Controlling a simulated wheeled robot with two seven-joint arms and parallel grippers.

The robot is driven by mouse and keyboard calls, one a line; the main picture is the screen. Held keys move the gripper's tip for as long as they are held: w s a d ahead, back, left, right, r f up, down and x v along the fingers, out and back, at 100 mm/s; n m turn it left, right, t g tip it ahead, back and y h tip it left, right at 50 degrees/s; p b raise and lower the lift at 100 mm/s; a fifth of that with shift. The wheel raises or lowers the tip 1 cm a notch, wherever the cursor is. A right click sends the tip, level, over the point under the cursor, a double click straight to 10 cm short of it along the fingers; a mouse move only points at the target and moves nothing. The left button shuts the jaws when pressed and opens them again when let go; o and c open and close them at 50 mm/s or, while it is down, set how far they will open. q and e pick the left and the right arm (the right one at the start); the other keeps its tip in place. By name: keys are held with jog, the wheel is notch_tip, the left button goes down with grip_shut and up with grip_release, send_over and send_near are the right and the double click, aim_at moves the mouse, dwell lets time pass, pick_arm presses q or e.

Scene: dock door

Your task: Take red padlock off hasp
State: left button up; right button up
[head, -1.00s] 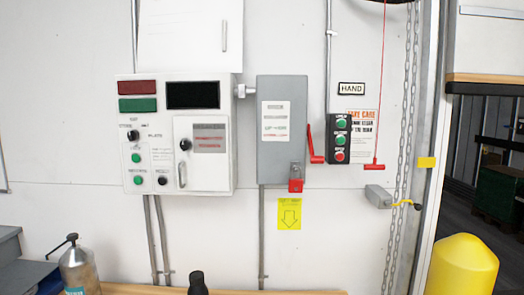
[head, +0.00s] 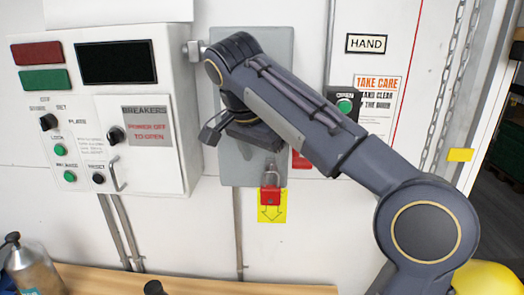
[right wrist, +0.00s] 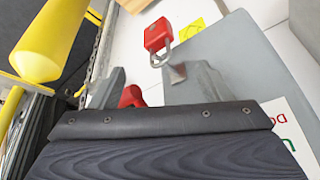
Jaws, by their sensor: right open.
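The red padlock (head: 270,197) hangs by its shackle at the lower edge of the grey switch box (head: 243,180), in front of the yellow arrow label. The hasp (head: 271,176) shows only small, just above the padlock's body. In the right wrist view the padlock (right wrist: 157,35) and its shackle lie ahead, beyond the fingers. My right gripper (right wrist: 150,82) is open and empty, with its fingers apart and short of the padlock. In the head view my right gripper (head: 240,135) is in front of the switch box, above the padlock, partly hidden by my wrist. My left gripper is out of view.
A white control panel (head: 105,110) with a handle stands left of the switch box. A red lever (head: 302,160) and push-button box (head: 345,103) are at right, partly behind my arm. A wooden bench (head: 200,281) runs below. A yellow post (right wrist: 37,62) shows in the wrist view.

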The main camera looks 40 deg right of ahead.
aim_at(270, 173)
jog(key=x, duration=0.7)
jog(key=shift+s+a, duration=0.1)
jog(key=shift+s, duration=0.05)
jog(key=c, duration=1.1)
jog(key=shift+r+p, duration=0.5)
jog(key=shift+r, duration=0.2)
jog(key=s+a+b, duration=0.2)
jog(key=s+a, duration=0.7)
jog(key=s, duration=0.1)
jog(key=shift+s, duration=0.35)
dwell(1.2)
